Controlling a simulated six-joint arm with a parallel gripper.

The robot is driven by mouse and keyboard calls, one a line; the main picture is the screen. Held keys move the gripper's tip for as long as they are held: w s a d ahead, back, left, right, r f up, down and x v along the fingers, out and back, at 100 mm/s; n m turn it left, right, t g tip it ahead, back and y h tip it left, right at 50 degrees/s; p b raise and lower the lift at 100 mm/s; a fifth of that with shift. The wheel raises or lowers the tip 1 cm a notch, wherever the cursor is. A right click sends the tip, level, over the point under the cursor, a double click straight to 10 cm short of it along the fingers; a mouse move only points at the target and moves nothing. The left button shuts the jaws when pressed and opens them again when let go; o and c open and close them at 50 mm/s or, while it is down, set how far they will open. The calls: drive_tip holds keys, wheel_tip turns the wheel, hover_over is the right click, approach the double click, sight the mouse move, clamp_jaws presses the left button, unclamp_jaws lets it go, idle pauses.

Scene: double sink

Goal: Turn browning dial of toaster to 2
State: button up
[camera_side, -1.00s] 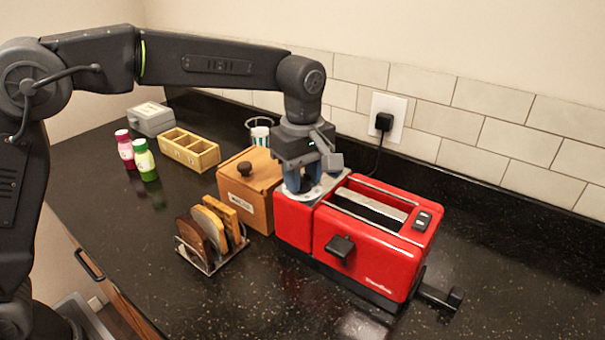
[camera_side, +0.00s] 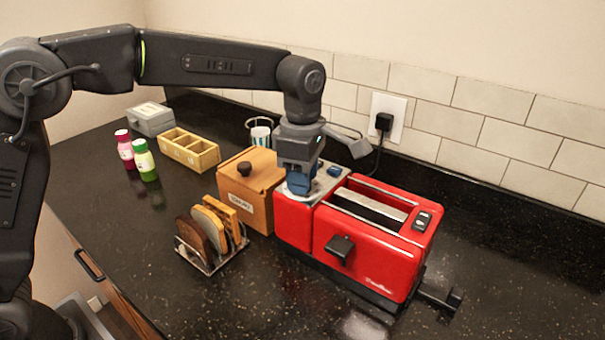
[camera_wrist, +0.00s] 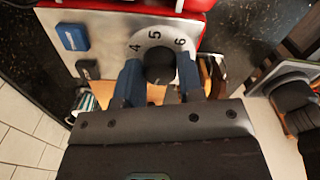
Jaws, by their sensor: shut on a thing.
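The red toaster (camera_side: 370,243) stands on the dark counter in the side view. A metal control panel (camera_wrist: 103,37) on its left end shows in the wrist view, with a white dial ring and a dark knob (camera_wrist: 159,66). The numbers 4, 5 and 6 show on the ring; the rest of the ring is hidden by my gripper. My gripper (camera_wrist: 160,72) points down with its blue fingers on either side of the knob, shut on it. In the side view my gripper (camera_side: 298,187) hides the dial. A blue button (camera_wrist: 72,37) sits on the panel beside the dial.
A wooden box with a knob lid (camera_side: 250,190) stands close left of the toaster. A toast rack (camera_side: 212,235) stands in front of it. A lever (camera_side: 340,248) sticks out of the toaster's front. A plug and cord (camera_side: 384,122) are behind.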

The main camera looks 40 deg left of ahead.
idle(0.4)
drive_tip(key=o, duration=0.9)
drive_tip(key=shift+o, duration=0.2)
drive_tip(key=shift+r, duration=0.15)
wheel_tip(320, 180, up, 14)
drive_tip(key=shift+f, duration=0.2)
drive_tip(key=s+a+f+m+t, duration=0.2)
drive_tip(key=s+a+m, duration=0.4)
drive_tip(key=s+m, duration=0.25)
drive_tip(key=s+a+f+m+t, duration=0.2)
drive_tip(key=s+a+m, duration=0.45)
drive_tip(key=s, duration=0.25)
drive_tip(key=s+a+f+m+t, duration=0.1)
drive_tip(key=s+f+m, duration=0.5)
drive_tip(key=s+f, duration=0.1)
drive_tip(key=shift+t, duration=0.3)
